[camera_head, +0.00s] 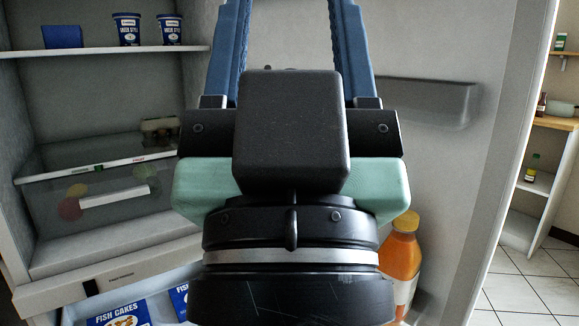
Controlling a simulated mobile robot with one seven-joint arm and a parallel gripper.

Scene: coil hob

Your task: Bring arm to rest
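My gripper (290,25) fills the middle of the head view, pointing away from the camera. Its two blue fingers stand well apart at the top, and nothing shows between them except the pale surface behind. The fingertips run off the top edge of the picture. The black and green gripper body and wrist hide part of the fridge behind them. The rest of my arm is out of view.
An open fridge (110,50) surrounds my gripper, with two blue-and-white tubs (127,30) on its shelf. Fish cakes boxes (120,314) lie low left. An orange bottle (401,262) stands close right by the door (480,150). Tiled floor (535,275) shows far right.

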